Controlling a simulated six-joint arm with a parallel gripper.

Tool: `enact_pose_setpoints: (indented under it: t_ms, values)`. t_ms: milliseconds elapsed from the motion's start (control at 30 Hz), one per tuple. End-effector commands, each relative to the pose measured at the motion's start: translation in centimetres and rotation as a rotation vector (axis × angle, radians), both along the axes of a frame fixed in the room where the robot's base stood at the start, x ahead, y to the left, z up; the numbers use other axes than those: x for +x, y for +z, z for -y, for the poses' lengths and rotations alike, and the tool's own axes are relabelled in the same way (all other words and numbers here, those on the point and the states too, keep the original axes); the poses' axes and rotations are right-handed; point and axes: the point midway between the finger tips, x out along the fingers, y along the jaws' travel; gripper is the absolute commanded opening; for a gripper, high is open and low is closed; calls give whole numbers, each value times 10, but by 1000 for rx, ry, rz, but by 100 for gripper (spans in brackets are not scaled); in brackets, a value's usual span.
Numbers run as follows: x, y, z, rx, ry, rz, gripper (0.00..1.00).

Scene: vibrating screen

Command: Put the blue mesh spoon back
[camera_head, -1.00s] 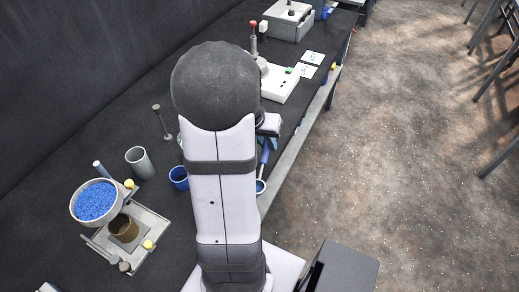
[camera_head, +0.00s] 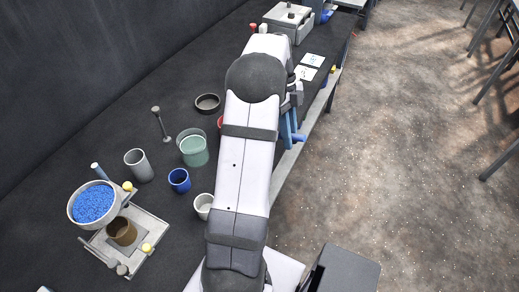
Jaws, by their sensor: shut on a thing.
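My gripper (camera_head: 291,124) is in the head view at the right edge of the dark table, at the end of my arm. It is shut on the blue mesh spoon (camera_head: 300,138). Only a short blue piece of the spoon shows beside the fingers. I cannot make out its mesh bowl, and my arm and gripper hide part of the area around it.
A bowl of blue granules (camera_head: 92,203), a grey cup (camera_head: 138,164), a blue cup (camera_head: 179,180), a green container (camera_head: 194,152) and a white cup (camera_head: 203,205) stand left of my arm. Cards (camera_head: 309,67) lie beyond the gripper. Open floor lies to the right.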

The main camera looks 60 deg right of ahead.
Motion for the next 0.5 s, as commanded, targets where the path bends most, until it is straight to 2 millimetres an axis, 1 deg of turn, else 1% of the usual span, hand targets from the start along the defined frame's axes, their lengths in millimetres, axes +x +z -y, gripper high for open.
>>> enact_pose_setpoints:
  t_ms: [100, 200, 333, 500]
  values:
    - [-3, 4, -6, -3, -161, 1, 0]
    - [-3, 4, -9, -2, -255, 0, 0]
    - [-3, 4, -9, -3, -319, 1, 0]
    - [-2, 3, -9, -2, -335, 0, 0]
